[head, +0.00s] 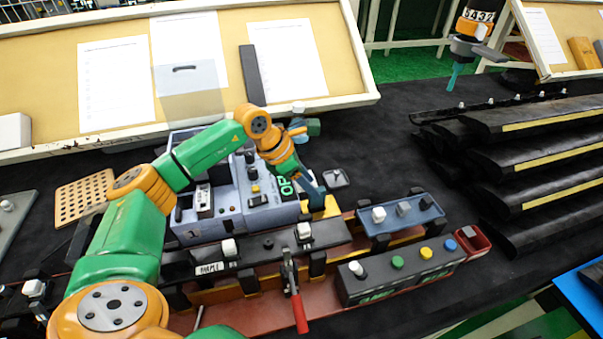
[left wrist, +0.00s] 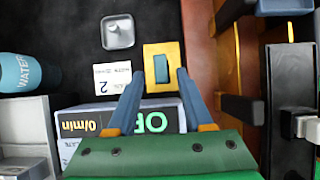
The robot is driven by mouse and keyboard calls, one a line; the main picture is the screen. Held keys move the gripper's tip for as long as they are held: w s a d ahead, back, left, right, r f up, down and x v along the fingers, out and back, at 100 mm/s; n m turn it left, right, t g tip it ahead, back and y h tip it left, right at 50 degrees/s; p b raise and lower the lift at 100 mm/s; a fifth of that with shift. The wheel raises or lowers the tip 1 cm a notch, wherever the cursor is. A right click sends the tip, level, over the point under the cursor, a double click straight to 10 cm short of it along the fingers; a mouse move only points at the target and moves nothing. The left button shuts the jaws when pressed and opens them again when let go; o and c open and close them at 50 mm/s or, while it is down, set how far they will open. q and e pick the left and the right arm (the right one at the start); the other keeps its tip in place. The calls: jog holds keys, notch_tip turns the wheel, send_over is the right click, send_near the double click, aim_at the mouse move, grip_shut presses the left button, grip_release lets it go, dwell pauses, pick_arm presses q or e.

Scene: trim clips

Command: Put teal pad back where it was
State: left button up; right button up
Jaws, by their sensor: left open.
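The teal pad (left wrist: 161,69) lies on a small yellow plate (left wrist: 150,50) in the left wrist view. In the head view the yellow plate (head: 326,207) shows just beside my left fingertips, and the pad there is too small or hidden to make out. My left gripper (head: 316,192) is open and points down at the plate. In the left wrist view its two blue-grey fingers (left wrist: 160,75) reach either side of the pad, with a gap at each side. I cannot tell how high the fingertips are above it. My right gripper does not show.
A grey device with a lit green display (head: 286,187) stands right by my left fingers. A small grey dish (head: 335,179) and a white card marked 2 (left wrist: 112,78) lie near the plate. A red-handled lever (head: 297,305), a blue tray (head: 375,228) and a button box (head: 380,283) are in front.

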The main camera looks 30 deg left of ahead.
pick_arm(q)
jog(key=b+v, duration=0.1)
jog(key=v, duration=0.9)
